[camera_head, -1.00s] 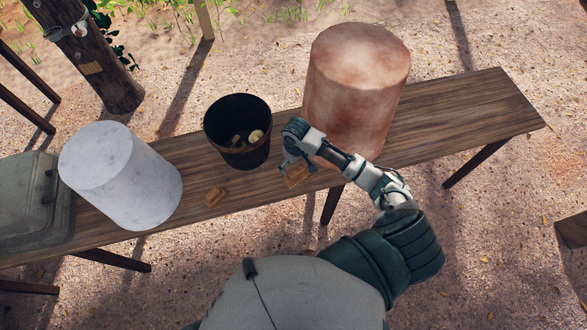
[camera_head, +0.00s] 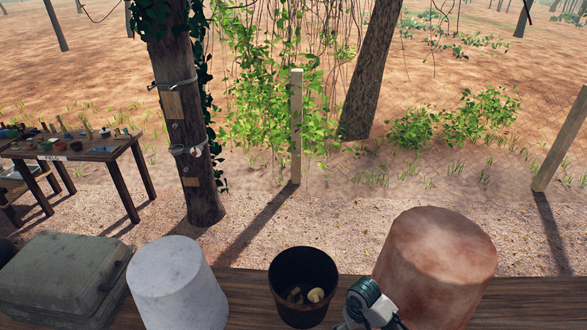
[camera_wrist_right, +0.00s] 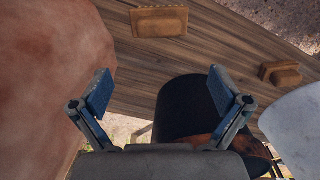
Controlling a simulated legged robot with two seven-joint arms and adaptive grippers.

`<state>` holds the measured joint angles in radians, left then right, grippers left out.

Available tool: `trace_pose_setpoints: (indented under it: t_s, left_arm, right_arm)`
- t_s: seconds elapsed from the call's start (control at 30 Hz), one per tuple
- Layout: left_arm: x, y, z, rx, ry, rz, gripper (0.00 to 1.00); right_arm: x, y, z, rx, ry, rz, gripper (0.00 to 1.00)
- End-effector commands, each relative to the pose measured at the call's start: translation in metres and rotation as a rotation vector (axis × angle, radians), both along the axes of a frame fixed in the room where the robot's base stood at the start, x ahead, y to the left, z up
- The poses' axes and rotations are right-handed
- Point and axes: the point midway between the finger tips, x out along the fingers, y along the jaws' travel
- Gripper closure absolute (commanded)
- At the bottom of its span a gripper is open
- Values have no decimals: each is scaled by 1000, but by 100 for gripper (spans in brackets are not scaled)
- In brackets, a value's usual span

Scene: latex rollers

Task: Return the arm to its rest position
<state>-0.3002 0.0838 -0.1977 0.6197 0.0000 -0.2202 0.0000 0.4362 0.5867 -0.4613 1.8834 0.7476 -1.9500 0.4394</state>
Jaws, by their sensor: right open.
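My right gripper (camera_wrist_right: 163,92) is open, with nothing between its two blue-padded fingers in the right wrist view. In the head view my right arm's wrist end (camera_head: 368,304) shows at the bottom edge, between the black bucket and the reddish drum; its fingertips cannot be made out there. The black bucket (camera_head: 302,280) holds a few pale pieces. In the wrist view the bucket (camera_wrist_right: 185,105) lies beyond the fingers. A small brown block (camera_wrist_right: 159,21) lies on the bench at the top. Another brown block (camera_wrist_right: 280,73) lies at the right. My left gripper is not in view.
The wooden bench (camera_head: 530,300) runs along the bottom. A reddish drum (camera_head: 436,270) stands close right of my arm, and a white drum (camera_head: 175,285) stands left of the bucket. A grey-green case (camera_head: 62,275) is at far left. A post (camera_head: 180,110) stands behind the bench.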

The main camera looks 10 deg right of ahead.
Motion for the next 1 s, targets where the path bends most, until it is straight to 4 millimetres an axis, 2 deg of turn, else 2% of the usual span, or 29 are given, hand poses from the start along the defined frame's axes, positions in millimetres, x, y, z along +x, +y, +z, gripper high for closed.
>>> trace_pose_setpoints:
  t_s: [0.07,0.17,0.3,0.4,0.67,0.97,1.0]
  left_arm:
    - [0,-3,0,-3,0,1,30]
    - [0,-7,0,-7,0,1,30]
    - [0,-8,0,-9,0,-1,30]
    - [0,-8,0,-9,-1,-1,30]
    - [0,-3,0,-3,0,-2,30]
    - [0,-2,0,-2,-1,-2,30]
    - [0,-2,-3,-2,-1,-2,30]
  right_arm:
    - [-6,8,-7,12,-4,15,1]
    - [-26,28,-27,43,-29,54,1]
    - [-75,65,-58,107,-110,102,1]
    - [-105,76,-68,127,-172,103,1]
    - [-159,70,-73,105,-253,64,1]
    - [-209,45,-67,20,-293,10,1]
    - [-204,46,-82,17,-290,14,1]
